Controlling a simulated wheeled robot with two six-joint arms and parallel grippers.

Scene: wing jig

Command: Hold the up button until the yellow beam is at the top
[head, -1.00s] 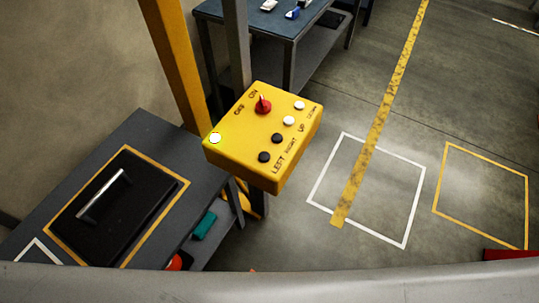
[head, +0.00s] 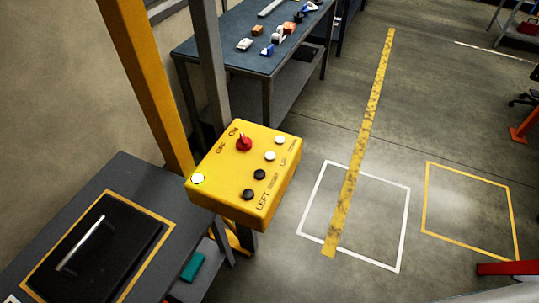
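A yellow control box (head: 235,190) is mounted on a grey post in the middle of the head view. It has a red switch (head: 243,143) by OFF and ON marks, and a bright round lamp (head: 197,178) at its left corner. Two black buttons sit by LEFT and RIGHT. The up button (head: 270,155) is white, next to the UP mark, with another white button (head: 280,140) beyond it. Nothing touches the buttons. A yellow upright (head: 145,85) stands behind the box; I cannot make out the yellow beam. Neither gripper is in view.
A grey bench (head: 125,178) with a black handled case (head: 95,250) is at lower left. A blue-topped table (head: 225,38) with small parts stands behind. White and yellow floor outlines (head: 408,215) mark open floor at right. A red part (head: 510,268) shows at the right edge.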

